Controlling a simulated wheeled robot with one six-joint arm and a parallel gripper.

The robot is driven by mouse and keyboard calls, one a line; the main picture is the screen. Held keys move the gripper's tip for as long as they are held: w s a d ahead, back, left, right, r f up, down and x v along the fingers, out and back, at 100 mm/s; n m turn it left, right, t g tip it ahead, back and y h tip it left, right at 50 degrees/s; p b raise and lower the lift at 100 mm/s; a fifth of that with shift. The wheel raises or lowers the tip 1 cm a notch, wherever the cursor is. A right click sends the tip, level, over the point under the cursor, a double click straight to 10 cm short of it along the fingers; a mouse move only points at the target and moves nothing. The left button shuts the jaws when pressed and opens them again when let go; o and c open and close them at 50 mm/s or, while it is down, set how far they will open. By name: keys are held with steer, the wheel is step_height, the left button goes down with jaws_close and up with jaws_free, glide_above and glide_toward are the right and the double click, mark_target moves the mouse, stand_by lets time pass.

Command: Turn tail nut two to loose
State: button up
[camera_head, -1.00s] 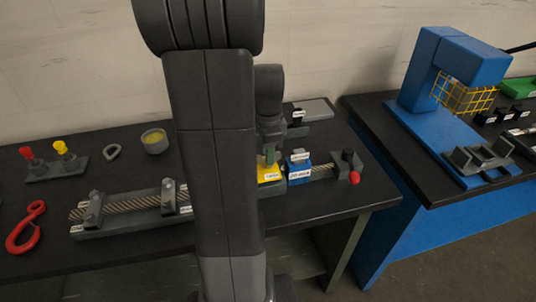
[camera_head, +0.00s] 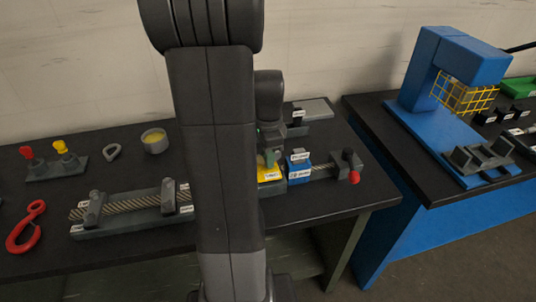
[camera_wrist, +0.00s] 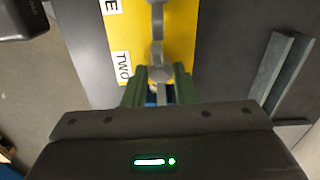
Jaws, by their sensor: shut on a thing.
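My gripper (camera_wrist: 160,92) has its two green fingers closed around a grey nut (camera_wrist: 160,73) on the yellow block (camera_wrist: 182,40). A white label reading TWO lies to the left of this nut, so I take it as tail nut two. A second grey fitting stands in line beyond it, by another label ending in E. In the head view my gripper (camera_head: 269,158) is low over the yellow block (camera_head: 271,175), partly hidden by my own arm. The turn of the nut cannot be read.
Beside the yellow block is a blue block (camera_head: 299,171) with a rope running to a red-knobbed stand (camera_head: 347,167). A blue press (camera_head: 445,75) stands on the right bench.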

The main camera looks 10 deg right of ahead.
steer(key=n, duration=0.4)
steer(key=shift+n, duration=0.4)
steer(key=n, duration=1)
steer(key=shift+n, duration=0.4)
steer(key=n, duration=0.4)
steer(key=shift+n, duration=0.3)
steer(key=n, duration=1.5)
steer(key=shift+s+f, duration=0.1)
steer(key=shift+n, duration=2.2)
